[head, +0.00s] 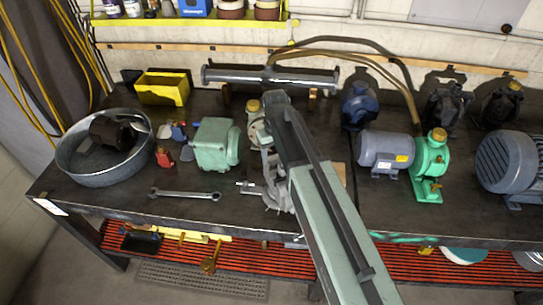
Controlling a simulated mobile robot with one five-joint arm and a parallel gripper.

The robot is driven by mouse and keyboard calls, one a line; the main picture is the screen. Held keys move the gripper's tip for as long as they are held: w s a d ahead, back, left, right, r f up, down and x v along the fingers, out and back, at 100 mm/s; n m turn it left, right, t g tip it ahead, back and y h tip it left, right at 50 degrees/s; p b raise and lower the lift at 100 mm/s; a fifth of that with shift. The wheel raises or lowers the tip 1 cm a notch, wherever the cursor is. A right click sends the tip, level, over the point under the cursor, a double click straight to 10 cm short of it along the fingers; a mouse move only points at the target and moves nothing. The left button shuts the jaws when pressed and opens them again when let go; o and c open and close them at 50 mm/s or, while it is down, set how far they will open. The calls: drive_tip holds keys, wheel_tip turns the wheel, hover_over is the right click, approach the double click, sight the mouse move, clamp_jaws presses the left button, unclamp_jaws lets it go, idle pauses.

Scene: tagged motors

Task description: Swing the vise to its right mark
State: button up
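A grey metal vise (274,192) appears to stand near the front edge of the dark workbench (100,192), left of my arm. A thin bar (246,185), apparently its handle, sticks out to the left. My arm reaches up across the picture from the bottom and covers the vise's right side and part of its top. I cannot tell exactly how the vise is turned, and no mark for it can be made out. My gripper is not clearly visible; the arm hides the area behind and under it. Whether it touches the vise cannot be seen.
A wrench (184,194), a green motor housing (213,146) and a round metal tub (72,165) lie to the left. A grey motor (385,151) with a green pump (431,166) stands to the right. A grey pipe (230,75) lies behind.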

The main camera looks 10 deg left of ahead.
drive_tip(key=o, duration=0.4)
drive_tip(key=shift+c, duration=0.2)
drive_tip(key=shift+r, duration=0.1)
wheel_tip(320, 180, up, 8)
drive_tip(key=p, duration=0.7)
drive_tip(key=shift+f+p, duration=0.2)
drive_tip(key=shift+p, duration=0.2)
drive_tip(key=shift+r, duration=0.1)
